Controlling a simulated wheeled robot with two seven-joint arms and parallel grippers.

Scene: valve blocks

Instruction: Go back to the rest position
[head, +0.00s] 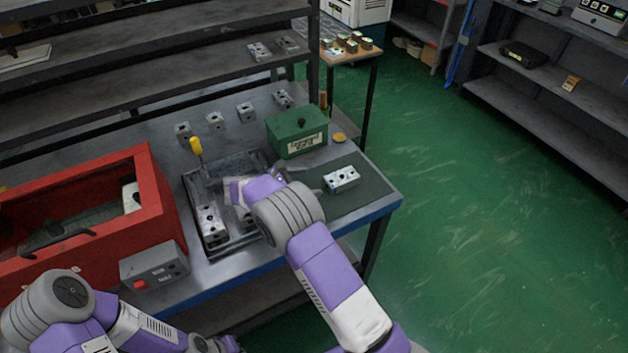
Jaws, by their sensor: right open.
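My right gripper (232,190) is over the dark tray (226,247) on the workbench, open, with its fingers partly hidden by its own wrist. A metal valve block (210,226) lies in the tray's left part. Another block (249,222) shows partly beside my right wrist. One more valve block (342,178) lies on the dark green mat (362,196) to the right, apart from the gripper.
A red open-fronted box (160,205) and a grey control box with a red button (154,265) stand left of the tray. A green box (297,132) and a yellow-handled tool (196,147) are behind it. Several blocks line the bench's back. Green floor at right is clear.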

